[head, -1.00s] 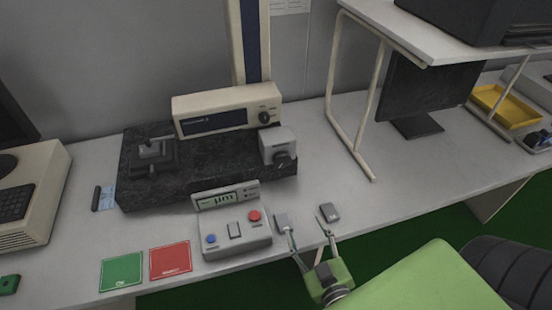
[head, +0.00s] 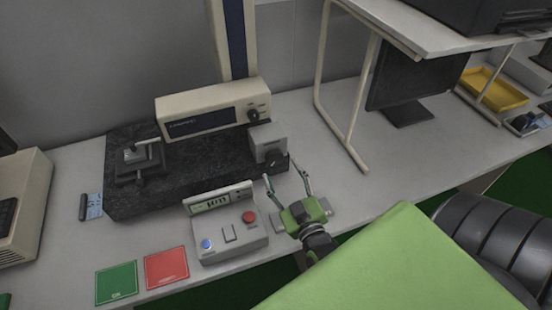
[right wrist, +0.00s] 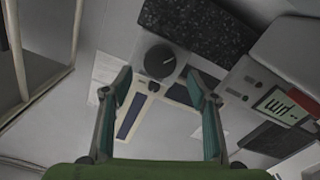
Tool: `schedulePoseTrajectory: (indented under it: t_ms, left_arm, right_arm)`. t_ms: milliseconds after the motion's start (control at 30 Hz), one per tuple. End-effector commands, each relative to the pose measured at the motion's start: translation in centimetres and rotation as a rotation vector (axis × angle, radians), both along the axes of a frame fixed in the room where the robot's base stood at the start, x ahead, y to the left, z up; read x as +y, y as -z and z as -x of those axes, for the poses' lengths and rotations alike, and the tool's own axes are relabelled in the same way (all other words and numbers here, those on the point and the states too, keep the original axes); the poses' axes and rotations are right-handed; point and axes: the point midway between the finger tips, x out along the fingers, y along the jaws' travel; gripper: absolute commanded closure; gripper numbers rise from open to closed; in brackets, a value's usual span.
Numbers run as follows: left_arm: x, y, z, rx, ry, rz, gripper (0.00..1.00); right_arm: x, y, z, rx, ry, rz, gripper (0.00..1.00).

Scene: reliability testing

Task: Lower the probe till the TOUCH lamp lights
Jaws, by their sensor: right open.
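A beige measuring head (head: 212,107) sits on a column above a black granite base (head: 200,165). I cannot make out the probe tip or the TOUCH lamp. A grey block (head: 268,140) with a dark round knob (head: 273,157) stands at the base's right end. The knob also shows in the right wrist view (right wrist: 160,61). My right gripper (head: 281,170) is open and empty in front of the knob. In the right wrist view the knob lies ahead, roughly between its two fingertips (right wrist: 155,85). My left gripper is not in view.
A control box (head: 226,232) with a display, a blue and a red button stands left of my right gripper. A small fixture (head: 138,158) sits on the granite's left part. Green (head: 116,283) and red (head: 166,268) cards lie in front. The table right of the gripper is clear.

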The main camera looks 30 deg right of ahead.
Motion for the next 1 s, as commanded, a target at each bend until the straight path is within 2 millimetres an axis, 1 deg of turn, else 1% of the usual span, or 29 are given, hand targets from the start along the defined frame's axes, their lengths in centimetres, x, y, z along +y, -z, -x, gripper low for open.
schedulePoseTrajectory:
  t_ms: [33,100,300,433,700,733,767,800,867,900,1000]
  left_arm:
    - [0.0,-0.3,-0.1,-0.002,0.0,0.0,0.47]
    - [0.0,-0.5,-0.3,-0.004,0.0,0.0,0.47]
    - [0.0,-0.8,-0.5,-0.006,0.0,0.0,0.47]
    - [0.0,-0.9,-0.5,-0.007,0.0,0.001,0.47]
    - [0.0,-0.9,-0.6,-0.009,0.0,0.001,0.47]
    - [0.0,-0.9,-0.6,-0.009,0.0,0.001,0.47]
    - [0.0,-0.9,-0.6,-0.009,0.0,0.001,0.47]
    - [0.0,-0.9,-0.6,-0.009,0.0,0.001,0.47]
    - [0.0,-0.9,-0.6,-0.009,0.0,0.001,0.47]
    - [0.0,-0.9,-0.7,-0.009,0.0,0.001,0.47]
    - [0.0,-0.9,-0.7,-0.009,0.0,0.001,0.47]
  right_arm:
    - [-0.3,-0.3,-1.0,-0.003,0.0,0.002,0.47]
    - [-0.6,-0.2,-2.1,-0.003,0.0,0.001,0.47]
    - [-1.1,0.0,-4.3,-0.001,0.001,-0.001,0.47]
    - [-1.2,0.0,-4.9,0.001,0.0,0.0,0.47]
    - [-1.3,0.1,-5.1,0.001,0.0,0.0,0.47]
    - [-1.3,0.1,-5.1,0.001,0.0,0.0,0.49]
    - [-1.3,0.1,-5.0,0.001,0.0,0.0,0.57]
    - [-1.3,0.1,-5.0,0.001,0.0,0.0,0.67]
    - [-1.3,0.1,-5.0,0.001,0.0,0.0,0.83]
    - [-1.3,0.1,-5.0,0.001,0.0,0.0,0.85]
    - [-1.3,0.0,-5.0,0.001,0.001,0.0,0.85]
